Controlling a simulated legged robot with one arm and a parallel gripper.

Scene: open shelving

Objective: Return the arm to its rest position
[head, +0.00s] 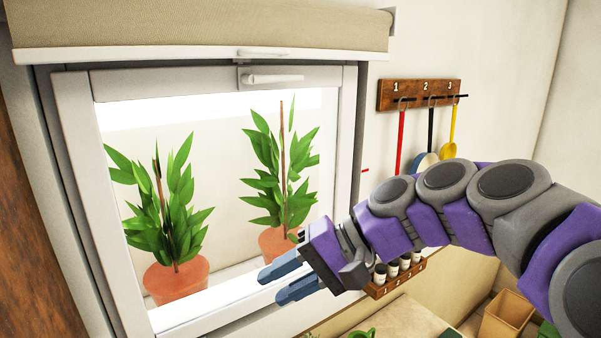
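My arm (455,205) is purple and grey and reaches in from the right edge of the head view, stretched out to the left. My gripper (282,281) is at its end, in front of the lower right part of the window. Its two blue-grey fingers are apart with nothing between them. Behind the gripper, a potted plant (283,190) stands on the window ledge, and its pot is partly hidden by the gripper.
The window (75,150) has a white frame, and a second potted plant (175,282) stands at its left. A numbered wooden rack (420,94) holds hanging tools. A small rack (395,282) with jars is partly behind my arm. A table surface (400,322) and a box (507,315) are below.

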